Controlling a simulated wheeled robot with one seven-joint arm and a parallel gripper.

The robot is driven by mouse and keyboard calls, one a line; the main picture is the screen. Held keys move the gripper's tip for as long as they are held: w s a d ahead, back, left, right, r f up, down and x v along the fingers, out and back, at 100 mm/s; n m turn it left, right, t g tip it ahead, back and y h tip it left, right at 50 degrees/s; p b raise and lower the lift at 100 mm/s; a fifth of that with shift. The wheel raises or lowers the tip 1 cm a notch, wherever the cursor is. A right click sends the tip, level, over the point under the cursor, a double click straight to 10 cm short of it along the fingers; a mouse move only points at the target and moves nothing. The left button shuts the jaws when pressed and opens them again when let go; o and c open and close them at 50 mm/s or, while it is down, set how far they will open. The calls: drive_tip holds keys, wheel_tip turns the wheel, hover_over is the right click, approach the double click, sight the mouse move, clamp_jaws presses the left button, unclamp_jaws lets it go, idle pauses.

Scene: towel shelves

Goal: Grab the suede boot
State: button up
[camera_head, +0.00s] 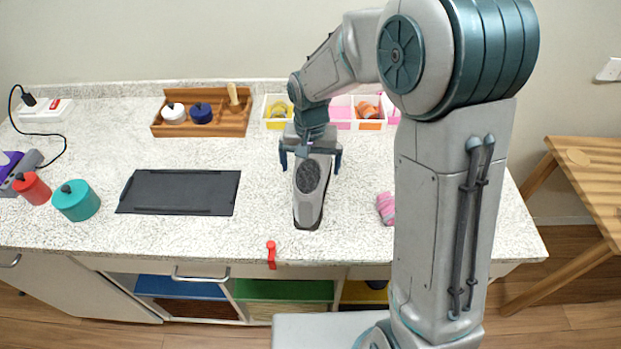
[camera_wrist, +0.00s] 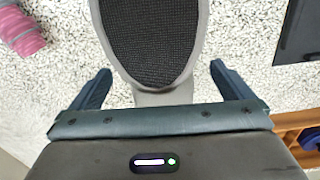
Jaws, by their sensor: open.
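A grey boot-like item (camera_head: 311,202) with a dark oval mesh patch lies on the speckled counter, just right of the black tray. I take it for the suede boot, though its material cannot be told. My gripper (camera_head: 311,163) is open over the boot's far end, one finger on each side of it. In the wrist view the boot (camera_wrist: 152,97) runs between the two open fingers of my gripper (camera_wrist: 155,88), with a gap on both sides. I cannot tell whether the fingers touch it.
A black tray (camera_head: 180,192) lies left of the boot. A pink striped cloth (camera_head: 386,208) lies to the right. A wooden box (camera_head: 240,126) and a white divided box (camera_head: 270,123) stand behind. A teal pot (camera_head: 76,201) stands far left. A red hook (camera_head: 271,253) sits at the front edge.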

sight(310, 169)
drive_tip(key=shift+s+f+p, duration=0.15)
drive_tip(key=shift+f+p, duration=0.35)
drive_tip(key=shift+f, duration=1.8)
drive_tip(key=c, duration=1.3)
drive_tip(key=shift+r, duration=0.2)
